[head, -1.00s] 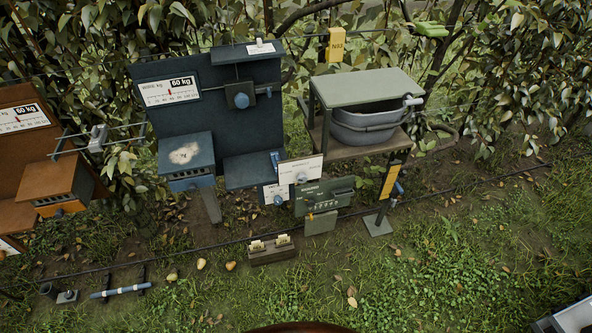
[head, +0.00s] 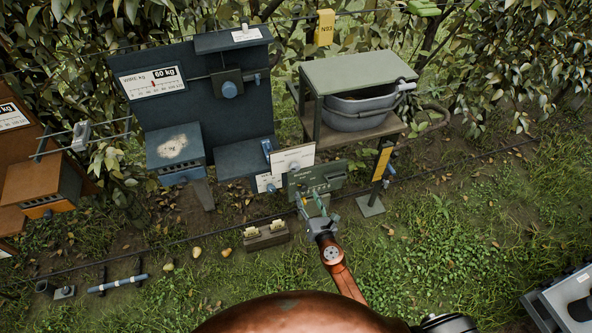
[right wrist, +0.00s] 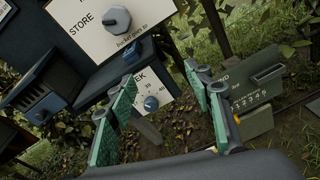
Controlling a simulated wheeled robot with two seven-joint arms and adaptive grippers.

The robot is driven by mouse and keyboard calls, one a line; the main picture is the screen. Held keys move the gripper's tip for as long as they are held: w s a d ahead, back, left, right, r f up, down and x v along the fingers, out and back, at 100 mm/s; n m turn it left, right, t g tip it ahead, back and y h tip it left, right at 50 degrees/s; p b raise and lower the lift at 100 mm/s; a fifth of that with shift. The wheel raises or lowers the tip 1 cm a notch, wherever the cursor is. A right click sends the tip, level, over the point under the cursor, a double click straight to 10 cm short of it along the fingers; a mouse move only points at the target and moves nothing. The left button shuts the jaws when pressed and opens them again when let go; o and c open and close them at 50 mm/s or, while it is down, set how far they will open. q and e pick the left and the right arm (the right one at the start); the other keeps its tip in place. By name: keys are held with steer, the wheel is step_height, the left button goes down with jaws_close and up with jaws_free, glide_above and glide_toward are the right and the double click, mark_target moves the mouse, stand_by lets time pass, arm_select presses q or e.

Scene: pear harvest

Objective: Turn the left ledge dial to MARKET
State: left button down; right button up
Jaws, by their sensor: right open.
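A white card (right wrist: 88,28) reading STORE and "bucket goes to" carries a grey dial (right wrist: 117,20) in the right wrist view. MARKET is not readable, and I cannot tell where the dial points. A lower white card (right wrist: 165,95) with letters ending in EK carries a blue dial (right wrist: 151,103). My right gripper (head: 312,203) is open and empty, in front of and below the cards; its green-padded fingers (right wrist: 165,85) show in the wrist view. My left gripper is not in view.
A green panel (head: 322,176) with a row of digits stands close right of the cards. A grey tub (head: 357,115) sits under a green-topped stand (head: 360,70). A blue box (head: 176,150) is left.

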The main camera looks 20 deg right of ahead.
mark_target(296, 170)
step_height(296, 170, up, 7)
steer(key=w+a+n+t, duration=0.1)
steer(key=a+n, duration=0.1)
steer(key=n, duration=0.2)
steer(key=w, duration=0.7)
steer(key=shift+r, duration=0.1)
steer(key=shift+w, duration=0.3)
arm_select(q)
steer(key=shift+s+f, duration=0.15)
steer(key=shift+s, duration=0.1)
arm_select(e)
steer(key=shift+m, duration=0.3)
steer(key=c, duration=1.2)
